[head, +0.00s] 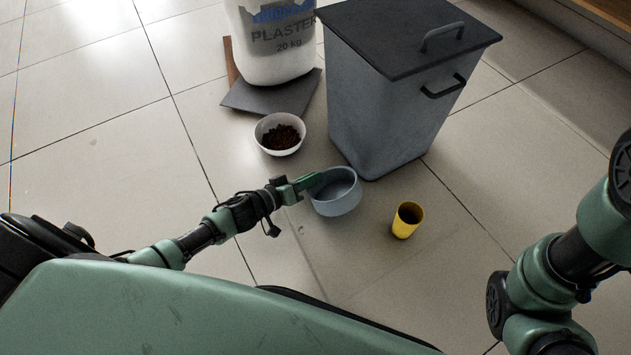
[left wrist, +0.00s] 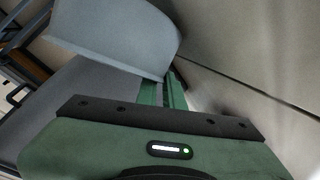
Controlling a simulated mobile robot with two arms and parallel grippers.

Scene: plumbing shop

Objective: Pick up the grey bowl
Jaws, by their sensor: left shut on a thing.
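The grey bowl (head: 337,203) sits upright near the middle of the head view, in front of the grey bin. My left gripper (head: 312,182) reaches it from the left and is shut on its near-left rim. In the left wrist view the bowl's grey wall (left wrist: 120,35) fills the upper left, against the green fingers (left wrist: 172,92). I cannot tell whether the bowl touches the floor. My right arm shows at the right edge of the head view, but its gripper is out of view.
A white bowl (head: 268,121) of brown pellets stands behind the grey bowl. A yellow cup (head: 407,220) stands to its right. The lidded grey bin (head: 385,110) is close behind. A plaster sack (head: 270,50) stands on flat boards (head: 248,98). Tiled floor is clear at left.

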